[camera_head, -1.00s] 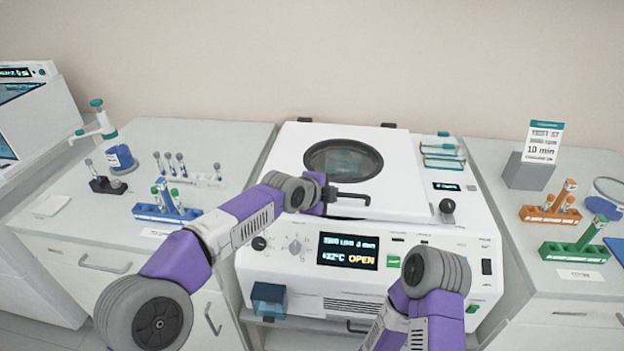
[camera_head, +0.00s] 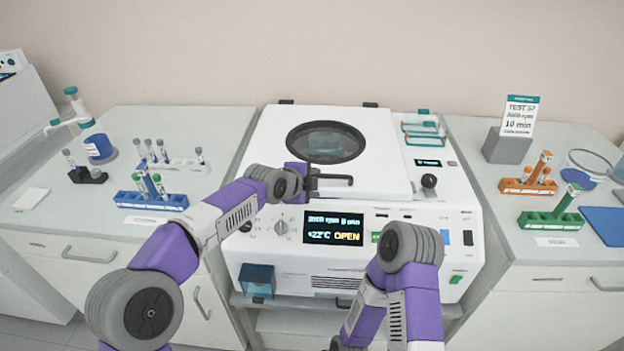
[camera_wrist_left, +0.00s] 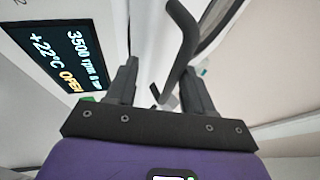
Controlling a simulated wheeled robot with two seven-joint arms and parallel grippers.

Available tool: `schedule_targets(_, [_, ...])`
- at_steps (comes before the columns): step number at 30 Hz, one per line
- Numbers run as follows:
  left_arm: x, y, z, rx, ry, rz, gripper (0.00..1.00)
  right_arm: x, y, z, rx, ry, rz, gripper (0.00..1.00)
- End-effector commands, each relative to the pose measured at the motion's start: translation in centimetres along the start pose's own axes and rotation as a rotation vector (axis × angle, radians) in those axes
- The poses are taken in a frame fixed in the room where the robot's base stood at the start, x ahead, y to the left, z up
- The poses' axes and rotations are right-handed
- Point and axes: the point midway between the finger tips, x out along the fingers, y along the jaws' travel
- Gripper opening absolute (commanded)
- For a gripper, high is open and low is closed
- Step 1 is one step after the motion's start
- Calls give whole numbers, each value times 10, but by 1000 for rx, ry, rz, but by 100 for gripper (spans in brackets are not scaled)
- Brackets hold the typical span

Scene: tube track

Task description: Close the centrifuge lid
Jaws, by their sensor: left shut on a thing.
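The white centrifuge (camera_head: 290,265) stands in the middle of the head view. Its white lid (camera_head: 385,150), with a round dark window (camera_head: 326,143), lies flat or nearly flat over the top; I cannot tell whether a small gap remains. The display (camera_head: 333,229) reads OPEN. My left gripper (camera_head: 315,183) is at the lid's front edge, shut on the dark lid handle (camera_head: 336,178). In the left wrist view the handle (camera_wrist_left: 181,45) runs between the fingers of my left gripper (camera_wrist_left: 158,80). My right arm is low in front of the centrifuge; its gripper is out of view.
A blue tube rack (camera_head: 150,201) and a pipette stand (camera_head: 80,110) are on the left bench. Orange (camera_head: 527,186) and green (camera_head: 550,221) racks and a sign (camera_head: 520,115) are on the right bench. A dark knob (camera_head: 429,181) stands on the centrifuge's right side.

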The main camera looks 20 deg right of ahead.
Motion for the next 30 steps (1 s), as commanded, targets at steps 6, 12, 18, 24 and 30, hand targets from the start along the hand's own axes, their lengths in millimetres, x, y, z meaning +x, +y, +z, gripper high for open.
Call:
schedule_targets(6, [2, 10, 2, -2, -3, 26, 40, 0, 0, 0, 0, 0, 0, 43])
schedule_targets(12, [-24, 6, 2, -2, -5, 19, 40, -4, -2, 0, 0, 0, 0, 43])
schedule_targets(18, [-58, 2, 2, -1, -4, 9, 40, -10, -4, 1, 0, 0, 0, 43])
schedule_targets(24, [-75, 2, 1, -1, -2, 4, 40, -12, -4, 0, 0, 0, 0, 43])
schedule_targets(30, [-76, 1, 0, 0, -1, 2, 40, -12, -4, 0, 0, 0, 0, 43])
